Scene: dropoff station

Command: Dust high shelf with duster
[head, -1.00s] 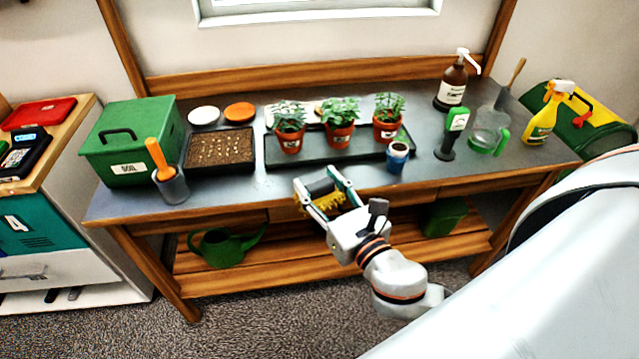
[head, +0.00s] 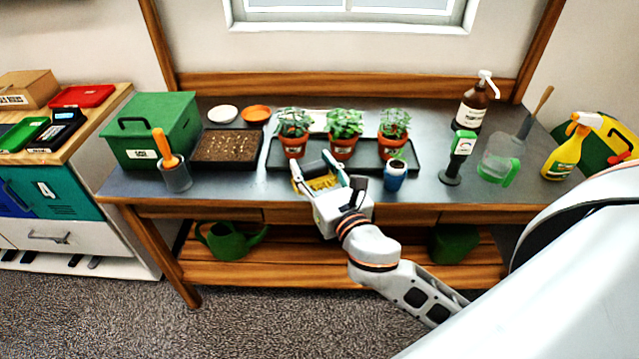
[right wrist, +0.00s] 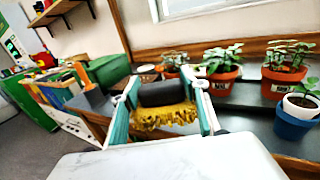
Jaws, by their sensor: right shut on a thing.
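My right gripper (head: 319,174) is in front of the potted plants, over the bench's front edge. It is shut on the duster (head: 321,183), which has a dark handle and yellow fringe. In the right wrist view the duster (right wrist: 166,113) lies crosswise between the teal fingers of the gripper (right wrist: 166,103), its fringe hanging toward the palm. A wooden wall shelf (right wrist: 62,10) with small things on it shows at the upper left of the right wrist view. My left gripper is not in view.
The bench (head: 235,190) holds three potted plants on a black tray (head: 277,160), a blue cup (head: 395,178), a green box (head: 150,130), a seed tray (head: 228,150) and several bottles. A cabinet (head: 60,200) stands at left. Carpet is clear in front.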

